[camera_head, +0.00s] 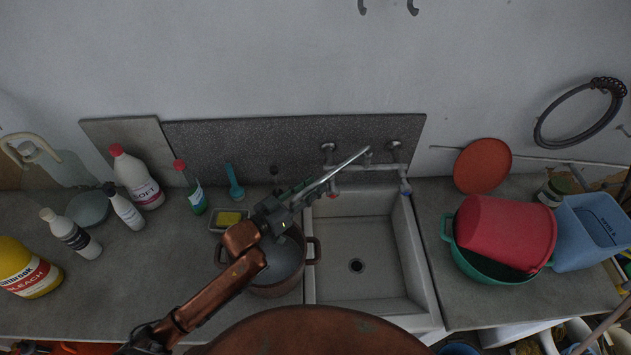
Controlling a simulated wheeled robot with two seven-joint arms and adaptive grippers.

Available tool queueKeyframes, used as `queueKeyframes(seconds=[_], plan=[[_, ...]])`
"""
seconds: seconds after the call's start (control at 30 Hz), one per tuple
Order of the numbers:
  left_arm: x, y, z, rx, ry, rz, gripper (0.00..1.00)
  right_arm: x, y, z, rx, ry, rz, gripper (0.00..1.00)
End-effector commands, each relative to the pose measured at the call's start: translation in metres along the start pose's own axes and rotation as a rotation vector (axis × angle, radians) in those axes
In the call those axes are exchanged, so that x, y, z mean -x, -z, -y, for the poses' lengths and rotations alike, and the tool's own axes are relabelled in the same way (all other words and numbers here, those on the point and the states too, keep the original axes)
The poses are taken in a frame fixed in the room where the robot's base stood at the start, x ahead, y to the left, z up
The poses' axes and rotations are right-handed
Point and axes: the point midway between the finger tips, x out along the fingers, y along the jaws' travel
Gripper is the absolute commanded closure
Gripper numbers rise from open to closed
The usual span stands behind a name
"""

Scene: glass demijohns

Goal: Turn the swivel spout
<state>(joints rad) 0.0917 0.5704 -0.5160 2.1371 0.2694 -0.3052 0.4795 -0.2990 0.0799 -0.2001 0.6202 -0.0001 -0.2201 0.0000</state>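The swivel spout (347,163) is a thin metal tube on the wall tap above the sink (411,257). It slants down to the left from the tap body, toward the sink's back left corner. My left gripper (312,190) is at the spout's lower left end, over the sink's left edge. Its dark fingers overlap the spout end in the picture. I cannot tell whether they touch it or how far they are apart. My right gripper is out of view.
A copper pot (285,266) stands left of the sink, under my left gripper. Several bottles, including a yellow bleach bottle (24,268), and a glass demijohn (62,184) stand on the left counter. A red bucket (505,232) lies in a green basin (487,270) at right.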

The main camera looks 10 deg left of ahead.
Motion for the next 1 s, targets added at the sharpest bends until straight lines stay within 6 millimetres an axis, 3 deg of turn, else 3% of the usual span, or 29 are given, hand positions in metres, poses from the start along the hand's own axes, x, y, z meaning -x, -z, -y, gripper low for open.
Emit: queueKeyframes(seconds=[0.17, 0.47, 0.9, 1.0], plan=[[-0.0138, 0.0006, -0.0004, -0.001, 0.0, 0.0, 0.68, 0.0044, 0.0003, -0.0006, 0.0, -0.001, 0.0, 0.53], [-0.0152, -0.0001, 0.0, -0.002, 0.0, 0.0, 0.68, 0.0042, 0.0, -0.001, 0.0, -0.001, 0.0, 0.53], [-0.0149, 0.0001, 0.0003, -0.002, 0.001, 0.0, 0.99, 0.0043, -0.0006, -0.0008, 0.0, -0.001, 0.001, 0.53], [-0.0148, 0.0001, 0.0004, -0.002, 0.001, 0.0, 1.0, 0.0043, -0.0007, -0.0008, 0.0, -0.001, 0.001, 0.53]])
